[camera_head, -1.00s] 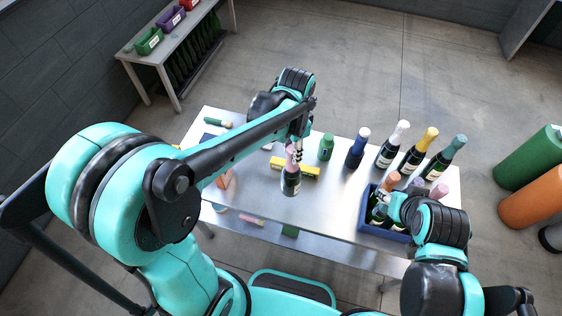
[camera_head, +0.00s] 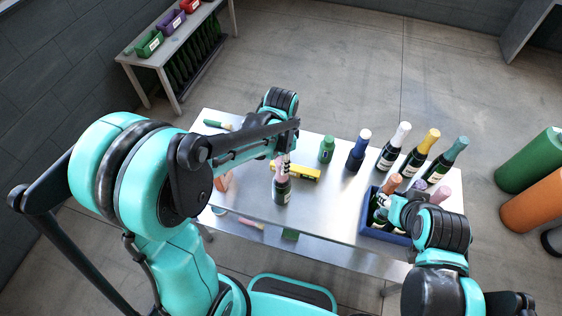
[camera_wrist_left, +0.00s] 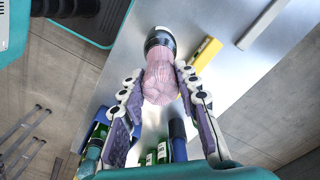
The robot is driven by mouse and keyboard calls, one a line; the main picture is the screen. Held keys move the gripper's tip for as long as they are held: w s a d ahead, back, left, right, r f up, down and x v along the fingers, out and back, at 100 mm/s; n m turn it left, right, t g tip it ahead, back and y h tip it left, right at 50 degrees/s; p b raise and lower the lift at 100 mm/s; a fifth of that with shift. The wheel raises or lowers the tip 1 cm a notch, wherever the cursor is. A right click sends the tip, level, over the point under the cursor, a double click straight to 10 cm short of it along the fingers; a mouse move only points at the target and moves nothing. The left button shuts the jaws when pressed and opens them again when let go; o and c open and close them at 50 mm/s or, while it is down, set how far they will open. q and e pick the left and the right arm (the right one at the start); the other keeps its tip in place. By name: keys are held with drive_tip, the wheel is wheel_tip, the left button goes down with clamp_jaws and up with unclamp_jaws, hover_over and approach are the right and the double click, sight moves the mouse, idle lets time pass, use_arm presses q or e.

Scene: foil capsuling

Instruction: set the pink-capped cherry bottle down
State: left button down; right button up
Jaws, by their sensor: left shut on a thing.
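The pink-capped cherry bottle (camera_head: 282,191) is dark with a pale label and stands about upright over the front left half of the steel table (camera_head: 325,215). I cannot tell whether its base touches the top. My left gripper (camera_head: 282,163) is shut on its pink cap from above. In the left wrist view the wrinkled pink cap (camera_wrist_left: 160,80) sits between both fingers, with the dark body beyond. My right gripper (camera_head: 388,208) is at the blue crate (camera_head: 385,236); its fingertips are mostly hidden.
A yellow block (camera_head: 296,172) lies just behind the bottle. A green bottle (camera_head: 327,149), a blue one (camera_head: 358,150) and white-, yellow- and teal-capped bottles (camera_head: 420,153) stand along the back. The crate holds several bottles. The table between bottle and crate is clear.

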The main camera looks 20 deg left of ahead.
use_arm(q)
drive_tip(key=c, duration=1.1)
unclamp_jaws()
drive_tip(key=shift+f, duration=0.1)
drive_tip(key=shift+r, duration=0.2)
wheel_tip(320, 180, up, 11)
drive_tip(key=p, duration=0.3)
drive_tip(key=shift+s+a+r+n+t, duration=0.3)
drive_tip(key=shift+s+a+n+t, duration=0.5)
drive_tip(key=shift+s+n+t, duration=0.65)
drive_tip(key=shift+s+a+r+n+t, duration=0.35)
drive_tip(key=shift+s+a+n+t, duration=0.5)
drive_tip(key=shift+s+n, duration=1)
drive_tip(key=shift+s+a+r+n+t, duration=0.3)
drive_tip(key=shift+s+a+n+t, duration=0.4)
drive_tip(key=shift+s+n+t, duration=0.9)
drive_tip(key=shift+s+f+g, duration=0.1)
drive_tip(key=shift+s+g, duration=0.1)
drive_tip(key=shift+g, duration=0.1)
